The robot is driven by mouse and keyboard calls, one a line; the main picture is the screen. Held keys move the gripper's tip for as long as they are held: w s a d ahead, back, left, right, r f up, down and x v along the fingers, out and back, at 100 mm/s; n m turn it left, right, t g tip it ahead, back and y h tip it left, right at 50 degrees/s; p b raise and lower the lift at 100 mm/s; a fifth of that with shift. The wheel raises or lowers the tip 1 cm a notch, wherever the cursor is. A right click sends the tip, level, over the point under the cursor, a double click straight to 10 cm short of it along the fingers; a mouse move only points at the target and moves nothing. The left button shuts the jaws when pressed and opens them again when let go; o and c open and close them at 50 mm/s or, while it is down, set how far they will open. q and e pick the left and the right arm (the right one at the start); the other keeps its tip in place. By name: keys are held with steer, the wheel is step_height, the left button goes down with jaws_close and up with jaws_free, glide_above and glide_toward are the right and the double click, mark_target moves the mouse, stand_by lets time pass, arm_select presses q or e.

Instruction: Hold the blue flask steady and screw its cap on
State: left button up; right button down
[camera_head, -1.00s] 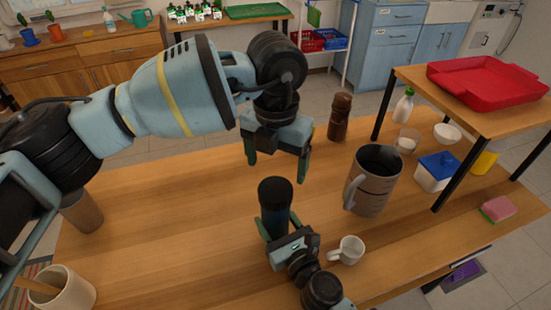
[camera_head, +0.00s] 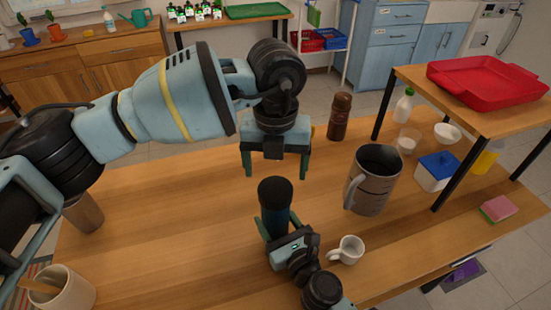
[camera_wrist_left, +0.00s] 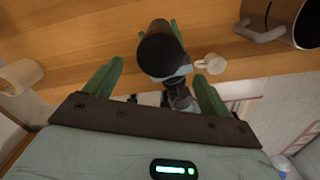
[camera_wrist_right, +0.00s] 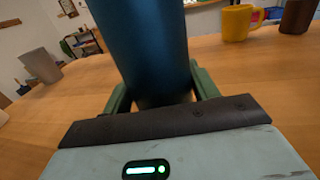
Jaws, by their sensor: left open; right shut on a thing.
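The blue flask (camera_head: 273,221) stands upright on the wooden table with its black cap (camera_head: 275,190) on top. My right gripper (camera_head: 277,226) is shut on the flask's body from the front. The flask's blue side fills the middle of the right wrist view (camera_wrist_right: 150,45). My left gripper (camera_head: 277,168) is open and empty, behind and above the cap, fingers pointing down and apart from it. In the left wrist view the black cap (camera_wrist_left: 160,52) shows between and beyond the open fingers. I cannot tell whether the cap is fully seated.
A grey jug (camera_head: 372,185) and a white mug (camera_head: 348,250) stand right of the flask. A brown pepper mill (camera_head: 339,117) stands behind. A raised shelf with a red tray (camera_head: 486,82) is at the right.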

mark_target(275, 188)
arm_select(q)
step_height(275, 188, down, 7)
steer(key=shift+r, duration=0.15)
stand_by(0.4)
steer(key=c, duration=1)
steer(key=m, duration=1.4)
steer(key=shift+m, duration=0.3)
steer(key=o, duration=1.1)
